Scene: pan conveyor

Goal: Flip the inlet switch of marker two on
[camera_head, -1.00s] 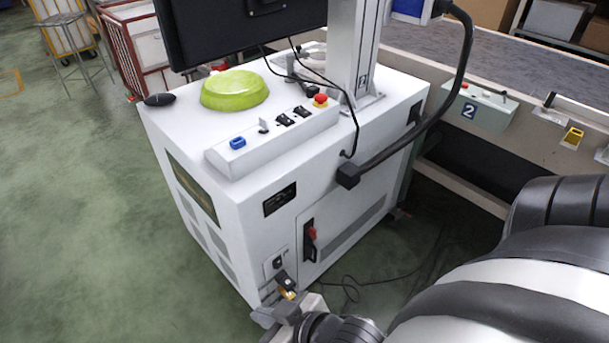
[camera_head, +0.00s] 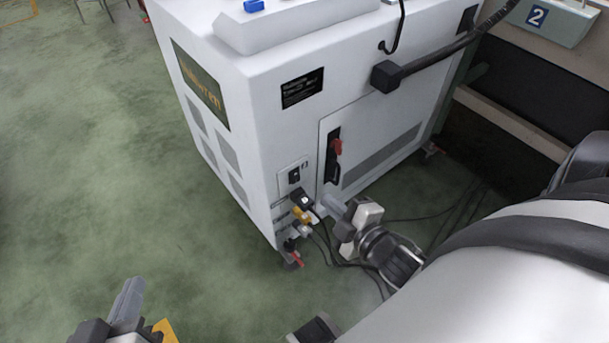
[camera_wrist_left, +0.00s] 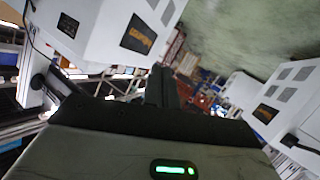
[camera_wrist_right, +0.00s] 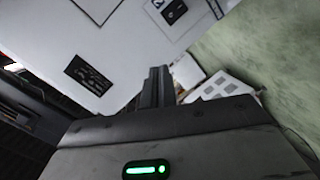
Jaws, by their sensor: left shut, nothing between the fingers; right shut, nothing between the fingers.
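Marker two is the white cabinet (camera_head: 245,130) in the head view. A small dark inlet switch (camera_head: 294,175) sits in a light plate low on its front, near the left corner. A dark power plug (camera_head: 303,198) is just below it. My right gripper (camera_head: 327,203) is shut and empty, close to the plug, below and right of the switch; contact cannot be told. Its fingers (camera_wrist_right: 157,75) also show in the right wrist view, with a dark switch-like part (camera_wrist_right: 172,10) above. My left gripper (camera_head: 131,293) is shut and empty over the floor at lower left.
Yellow and red fittings and black cables (camera_head: 340,262) are below. A box marked 2 (camera_head: 545,20) is on the conveyor side. The green floor (camera_head: 120,180) at left is clear.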

